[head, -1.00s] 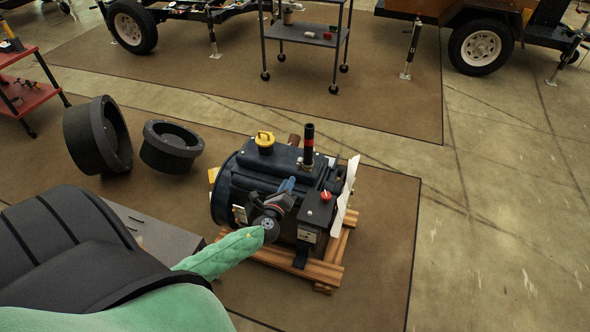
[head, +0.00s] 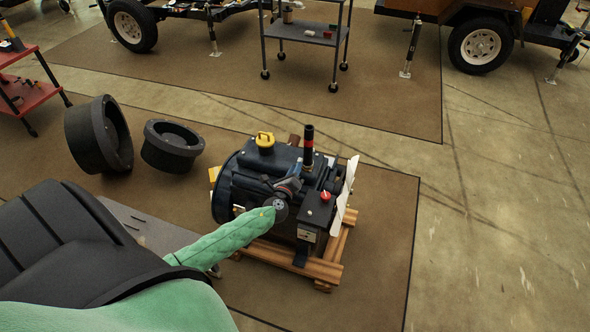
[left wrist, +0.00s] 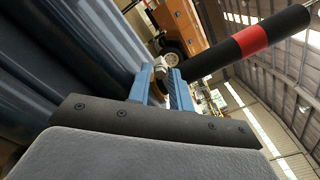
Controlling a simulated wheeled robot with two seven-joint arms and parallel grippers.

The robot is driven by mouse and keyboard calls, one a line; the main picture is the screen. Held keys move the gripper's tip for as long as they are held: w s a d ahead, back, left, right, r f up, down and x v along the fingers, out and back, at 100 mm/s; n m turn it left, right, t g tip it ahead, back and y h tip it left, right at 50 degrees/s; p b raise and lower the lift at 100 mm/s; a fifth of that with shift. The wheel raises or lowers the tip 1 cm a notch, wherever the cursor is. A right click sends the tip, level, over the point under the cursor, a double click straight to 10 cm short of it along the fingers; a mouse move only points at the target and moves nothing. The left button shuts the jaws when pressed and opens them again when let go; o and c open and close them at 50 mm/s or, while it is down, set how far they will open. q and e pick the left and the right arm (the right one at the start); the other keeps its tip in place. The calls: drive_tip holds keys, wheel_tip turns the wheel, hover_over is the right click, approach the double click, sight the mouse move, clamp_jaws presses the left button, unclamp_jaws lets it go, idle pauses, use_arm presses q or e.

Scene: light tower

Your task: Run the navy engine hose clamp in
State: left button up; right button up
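The navy engine (head: 262,180) sits on a wooden pallet. A black upright pipe (head: 308,146) with a red band rises from its top and also shows in the left wrist view (left wrist: 285,22). The pale hose clamp (head: 307,168) appears to be at the pipe's foot, small and partly hidden. My left gripper (head: 294,181) is low over the engine, just left of the pipe. In the left wrist view its blue fingers (left wrist: 163,86) stand apart, and a small brass-coloured piece (left wrist: 160,68) shows between their tips. I see no clear grip on it. My right gripper is out of view.
A yellow cap (head: 265,140), a red knob (head: 325,196) and a white fan (head: 345,195) are on the engine near the gripper. Two dark round parts (head: 172,147) lie on the mat to the left. A cart (head: 305,33) stands behind. The floor at right is clear.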

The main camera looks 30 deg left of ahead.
use_arm(q)
clamp_jaws()
drive_tip(key=shift+m, duration=0.3)
